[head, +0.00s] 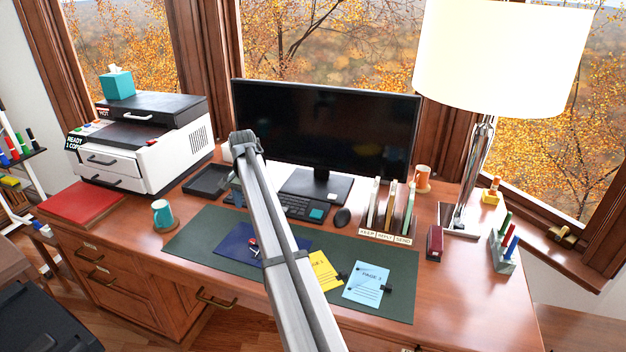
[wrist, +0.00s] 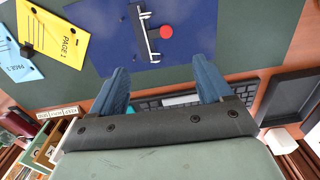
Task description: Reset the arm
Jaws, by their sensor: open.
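My arm (head: 275,235) reaches up from the bottom of the head view across the desk, with its elbow-like end in front of the monitor. My gripper (wrist: 162,74) is open and empty in the wrist view, its two blue fingers wide apart. It hangs above the desk, between the navy folder (wrist: 195,25) and the keyboard (wrist: 180,98). In the head view the gripper is mostly hidden behind my arm. Nothing is between the fingers. A black and silver clip (wrist: 143,38) and a red disc (wrist: 166,32) lie on the folder, beyond the fingertips.
A yellow sheet (head: 323,271) and a blue sheet (head: 368,283) lie on the green mat (head: 200,237). The monitor (head: 330,125) stands behind my arm. A tall lamp (head: 475,175), file sorter (head: 388,222) and mug (head: 162,217) stand around. The front right desk top is clear.

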